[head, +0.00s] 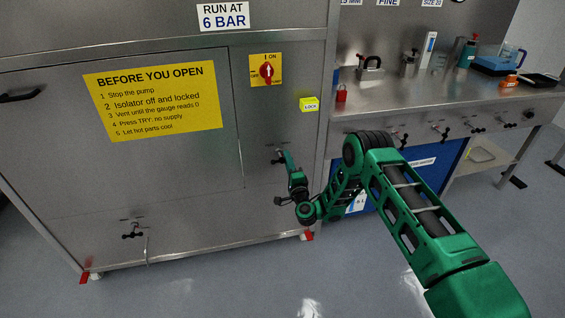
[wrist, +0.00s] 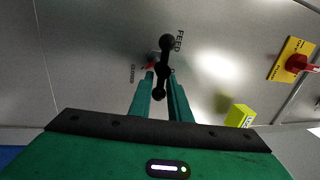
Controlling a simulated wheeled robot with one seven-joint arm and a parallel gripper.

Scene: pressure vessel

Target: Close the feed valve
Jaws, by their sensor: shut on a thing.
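The feed valve has a black bar handle with rounded ends (wrist: 166,45), mounted on the steel panel in the wrist view. The word FEED is printed beside it, and a CLOSED label sits to its left near a small red mark (wrist: 151,66). In the head view the valve (head: 277,158) is small and partly hidden by my gripper (head: 286,156). In the wrist view the green fingers of my gripper (wrist: 161,84) lie on either side of the handle's lower end, shut on it. The fingers hide part of the valve's surroundings.
A red isolator knob on a yellow plate (head: 266,70) and a yellow LOCK box (head: 309,104) are on the panel above the valve. Another black valve (head: 132,231) is low at left. A steel bench (head: 450,105) with bottles and small valves stands at right.

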